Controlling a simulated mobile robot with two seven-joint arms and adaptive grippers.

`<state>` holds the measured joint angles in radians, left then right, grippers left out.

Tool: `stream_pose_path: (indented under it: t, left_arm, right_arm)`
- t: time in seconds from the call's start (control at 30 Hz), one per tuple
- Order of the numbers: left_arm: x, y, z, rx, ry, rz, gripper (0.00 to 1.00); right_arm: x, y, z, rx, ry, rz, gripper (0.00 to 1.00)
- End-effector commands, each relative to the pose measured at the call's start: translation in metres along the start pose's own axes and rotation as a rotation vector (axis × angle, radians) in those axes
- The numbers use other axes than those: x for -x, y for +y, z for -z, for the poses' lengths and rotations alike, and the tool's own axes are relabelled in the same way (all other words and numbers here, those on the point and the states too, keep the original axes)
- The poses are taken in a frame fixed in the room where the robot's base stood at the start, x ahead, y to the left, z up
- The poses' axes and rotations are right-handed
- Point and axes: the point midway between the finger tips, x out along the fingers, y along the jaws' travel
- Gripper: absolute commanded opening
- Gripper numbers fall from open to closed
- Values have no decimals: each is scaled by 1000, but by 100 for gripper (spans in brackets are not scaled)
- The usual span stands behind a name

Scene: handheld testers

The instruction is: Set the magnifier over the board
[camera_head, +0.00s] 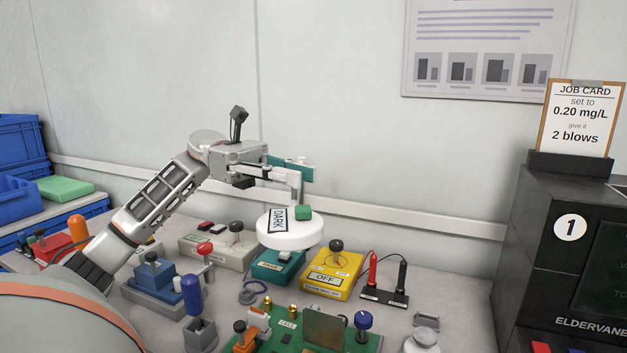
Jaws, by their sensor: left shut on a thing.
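My left gripper (291,169) has teal fingers and is shut on the grey upright stem of a white round thing (290,238). This thing has a "DARK" label and a small green block on top; it may be the magnifier, but I cannot see a lens. It appears held up above the bench, in front of part of a teal box. The green board (298,345) lies at the bottom centre, marked "CELL", with several parts standing on it. The held thing shows above and behind the board in the picture. My right gripper is not in view.
A yellow box (332,286) marked "OFF" and the teal box (268,268) stand behind the board. Red and black probes (385,296) stand right of them. A black instrument (540,220) fills the right side. Blue bins (22,145) stand far left.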

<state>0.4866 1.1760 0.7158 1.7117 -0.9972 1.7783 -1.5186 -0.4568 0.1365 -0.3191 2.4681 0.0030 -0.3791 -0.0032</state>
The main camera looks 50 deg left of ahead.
Motion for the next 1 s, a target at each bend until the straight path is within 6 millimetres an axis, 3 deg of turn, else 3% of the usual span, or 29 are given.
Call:
stream_pose_path:
  t: [0.43, 0.47, 0.5, 0.53, 0.87, 1.0]
  left_arm:
    - [2, -1, 1, 1, 2, 8, 0]
    - [2, -1, 1, 1, 2, 8, 18]
    - [2, -1, 1, 1, 2, 8, 28]
    - [2, -1, 1, 1, 2, 8, 31]
    - [3, -1, 0, 1, 1, 8, 31]
    - [13, 0, 0, 1, 1, 7, 31]
  right_arm:
    - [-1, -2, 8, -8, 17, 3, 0]
    - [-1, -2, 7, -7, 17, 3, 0]
    - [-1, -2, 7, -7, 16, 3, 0]
    - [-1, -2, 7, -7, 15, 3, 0]
    - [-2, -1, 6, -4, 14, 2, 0]
    - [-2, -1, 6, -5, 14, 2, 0]
